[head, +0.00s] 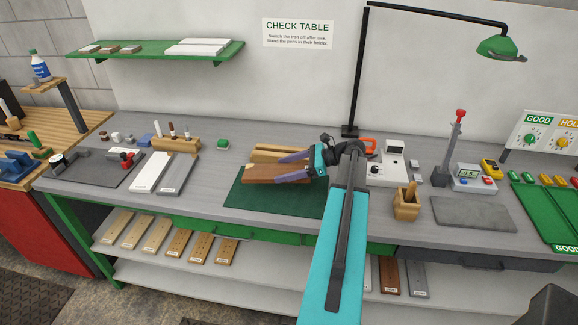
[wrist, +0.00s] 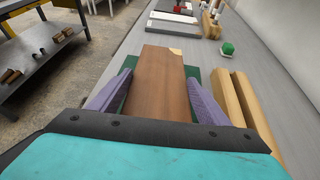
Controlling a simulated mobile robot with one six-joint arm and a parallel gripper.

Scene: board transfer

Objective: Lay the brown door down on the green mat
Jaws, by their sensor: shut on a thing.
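The brown door (head: 268,173) is a flat wooden board with a pale patch at one far corner. It lies level over the green mat (head: 255,203) in the head view. My gripper (head: 288,167) is shut on it, with a purple finger along each long side. In the wrist view the door (wrist: 158,90) runs straight ahead between the fingers, and green mat shows past both of its sides. I cannot tell whether the door touches the mat or hangs slightly above it.
Light wooden rails (head: 284,150) lie just behind the door. A small green block (head: 222,143) is behind left. White and grey boards (head: 175,175) lie to the left. A wooden pen cup (head: 407,206) and a white device (head: 390,170) stand right of my arm. The mat's front is clear.

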